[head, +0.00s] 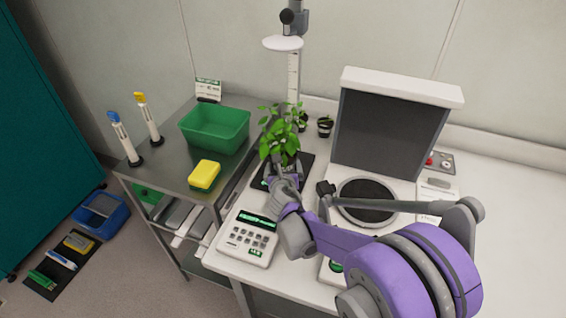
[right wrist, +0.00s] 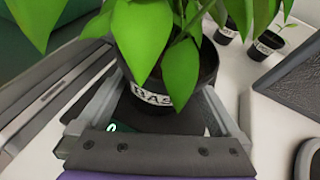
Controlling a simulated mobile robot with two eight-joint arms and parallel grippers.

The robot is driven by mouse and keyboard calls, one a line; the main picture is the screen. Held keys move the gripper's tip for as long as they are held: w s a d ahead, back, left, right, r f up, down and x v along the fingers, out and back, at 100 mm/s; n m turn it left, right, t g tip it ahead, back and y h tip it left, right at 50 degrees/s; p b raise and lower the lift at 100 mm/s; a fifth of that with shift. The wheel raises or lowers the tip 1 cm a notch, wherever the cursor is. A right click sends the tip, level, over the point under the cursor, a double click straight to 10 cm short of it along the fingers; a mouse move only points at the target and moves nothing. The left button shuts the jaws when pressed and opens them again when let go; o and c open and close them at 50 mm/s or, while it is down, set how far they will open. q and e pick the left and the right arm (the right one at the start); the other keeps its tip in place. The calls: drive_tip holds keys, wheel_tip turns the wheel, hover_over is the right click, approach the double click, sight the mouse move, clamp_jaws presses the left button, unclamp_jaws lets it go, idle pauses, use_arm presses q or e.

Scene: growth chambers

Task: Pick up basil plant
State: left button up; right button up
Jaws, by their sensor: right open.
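The basil plant (head: 278,138) is leafy and green and stands upright on a black square pad (head: 306,163) at the bench's left part. In the right wrist view its dark pot (right wrist: 208,68) carries a white label (right wrist: 152,96) reading "BAS", the rest cut off by leaves. My right gripper (head: 283,177) is at the near side of the pot. It is open, with one finger on each side of the pot's lower part. Whether the fingers touch the pot cannot be told. My left gripper is not in view.
Two small dark pots (head: 325,126) with seedlings stand behind the plant. A device with a dark upright panel (head: 388,128) is to the right. A keypad box (head: 248,238) is in front. A side cart holds a green bin (head: 216,124) and yellow sponge-like block (head: 204,174).

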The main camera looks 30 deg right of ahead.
drive_tip(key=shift+r, duration=0.1)
drive_tip(key=c, duration=1.5)
